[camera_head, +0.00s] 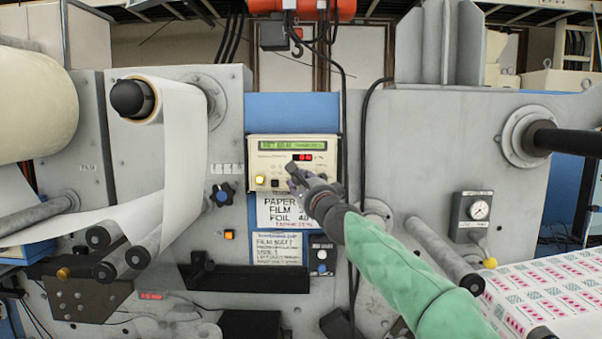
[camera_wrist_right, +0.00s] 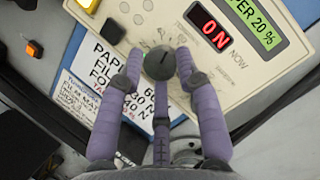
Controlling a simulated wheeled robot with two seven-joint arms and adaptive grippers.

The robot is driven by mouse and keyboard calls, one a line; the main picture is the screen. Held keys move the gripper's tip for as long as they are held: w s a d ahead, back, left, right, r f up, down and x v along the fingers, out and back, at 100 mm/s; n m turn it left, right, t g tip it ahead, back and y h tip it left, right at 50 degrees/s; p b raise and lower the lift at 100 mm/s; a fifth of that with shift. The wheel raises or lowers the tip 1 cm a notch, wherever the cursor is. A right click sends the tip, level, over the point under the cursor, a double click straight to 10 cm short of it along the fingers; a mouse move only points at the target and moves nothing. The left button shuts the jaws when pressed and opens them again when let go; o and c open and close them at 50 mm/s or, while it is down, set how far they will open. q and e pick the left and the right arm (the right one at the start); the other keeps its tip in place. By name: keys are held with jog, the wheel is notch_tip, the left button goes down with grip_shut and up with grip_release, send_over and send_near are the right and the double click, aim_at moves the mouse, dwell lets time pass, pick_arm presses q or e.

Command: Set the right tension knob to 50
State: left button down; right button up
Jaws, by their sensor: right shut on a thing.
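The tension control panel (camera_head: 249,150) is a cream box on the blue wall between two grey machine frames. In the right wrist view a dark round knob (camera_wrist_right: 158,64) with a pointer line sits on this panel (camera_wrist_right: 265,82). My right gripper (camera_wrist_right: 159,70) has its purple fingers shut around the knob; it also shows in the head view (camera_head: 296,180), covering the panel's lower right. The red readout (camera_wrist_right: 209,27) shows 0 N. The green display (camera_wrist_right: 252,22) shows TAPER 20%; its other part is cut off there. My left gripper is in neither view.
A placard with PAPER, FILM and FOIL (camera_head: 283,210) hangs below the panel. Below it are a notice (camera_head: 277,248) and a small switch box (camera_head: 322,257). A yellow button (camera_head: 260,180) is at the panel's left. A black cable (camera_head: 343,100) hangs beside the panel.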

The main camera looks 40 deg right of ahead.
jog(key=n+p, duration=0.2)
jog(key=p, duration=0.1)
jog(key=shift+s+r+g+y, duration=0.15)
jog(key=shift+r+g+y, duration=0.15)
jog(key=shift+r, duration=0.05)
jog(key=o, duration=1.1)
jog(key=shift+f, duration=0.1)
jog(key=shift+f, duration=0.1)
